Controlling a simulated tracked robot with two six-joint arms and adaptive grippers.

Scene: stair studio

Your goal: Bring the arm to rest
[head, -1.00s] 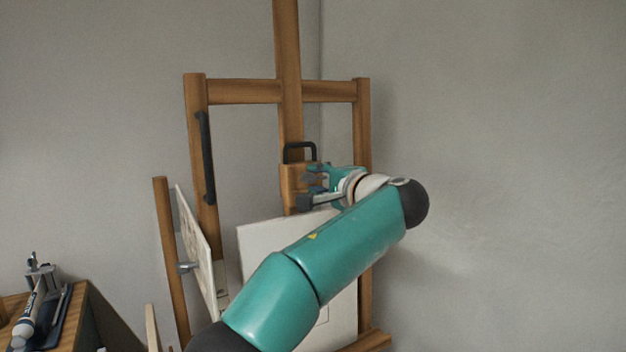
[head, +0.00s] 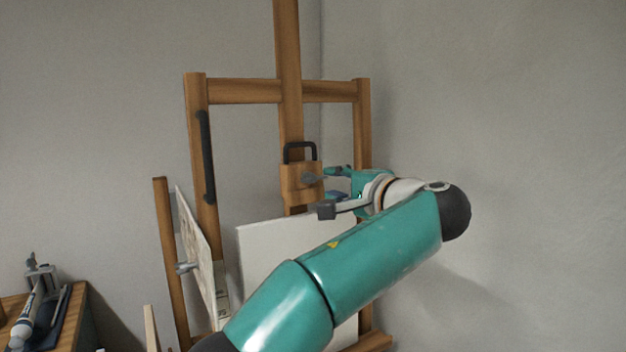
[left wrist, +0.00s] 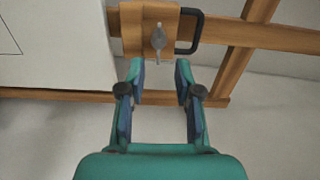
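My left gripper (head: 332,190) is in front of the wooden easel (head: 195,140), to the right of the easel's wooden clamp block (head: 290,180). The block has a black handle (head: 300,147) on top and a grey wing knob (head: 313,179) on its front. In the left wrist view the two fingers (left wrist: 159,82) are apart with nothing between them. The wing knob (left wrist: 158,40) shows beyond the fingertips, apart from them. My right gripper is in neither view.
A white canvas (head: 280,245) stands on the easel below the block, partly behind my arm. Another panel (head: 198,240) leans at its left. A wooden table (head: 75,315) with tools is at the lower left. The right side is free up to the grey wall (head: 530,150).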

